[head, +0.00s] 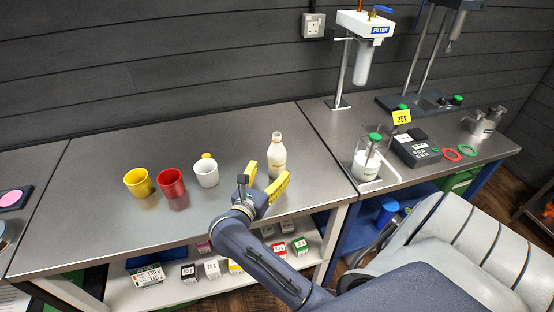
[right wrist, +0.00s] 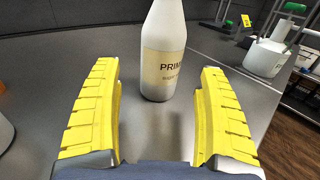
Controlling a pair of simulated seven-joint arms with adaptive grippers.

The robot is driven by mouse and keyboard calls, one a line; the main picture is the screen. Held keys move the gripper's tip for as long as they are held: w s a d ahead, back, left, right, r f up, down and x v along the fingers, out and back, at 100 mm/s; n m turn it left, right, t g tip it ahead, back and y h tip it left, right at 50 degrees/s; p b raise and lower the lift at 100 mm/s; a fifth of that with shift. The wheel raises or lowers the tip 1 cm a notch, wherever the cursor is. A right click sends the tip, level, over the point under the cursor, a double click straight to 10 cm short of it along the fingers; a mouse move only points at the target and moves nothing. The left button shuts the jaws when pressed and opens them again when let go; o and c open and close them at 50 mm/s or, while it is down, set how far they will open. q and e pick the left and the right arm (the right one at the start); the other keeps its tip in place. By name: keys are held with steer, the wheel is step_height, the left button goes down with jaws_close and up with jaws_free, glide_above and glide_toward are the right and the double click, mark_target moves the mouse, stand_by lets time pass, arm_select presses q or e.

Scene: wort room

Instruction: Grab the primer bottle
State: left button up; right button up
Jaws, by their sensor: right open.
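The primer bottle (head: 277,158) is white with a pale label and stands upright on the grey metal table. In the right wrist view the bottle (right wrist: 165,55) shows the letters "PRIM" on its label, and its top is cut off by the frame. My right gripper (head: 267,178) has yellow ribbed fingers and is open. In the right wrist view its fingers (right wrist: 157,105) are spread to either side, with the bottle ahead of the gap between them. Nothing is held. My left gripper is not in view.
A shelf below holds small boxes. The table front is clear.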

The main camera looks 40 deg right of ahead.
mark_target(273, 166)
steer(key=shift+x, duration=2.85)
steer(key=shift+s, duration=0.1)
steer(key=shift+c, duration=0.3)
steer(key=shift+r, duration=0.1)
steer(key=c, duration=1.4)
steer(key=shift+r, duration=0.15)
steer(key=shift+r, duration=9.65)
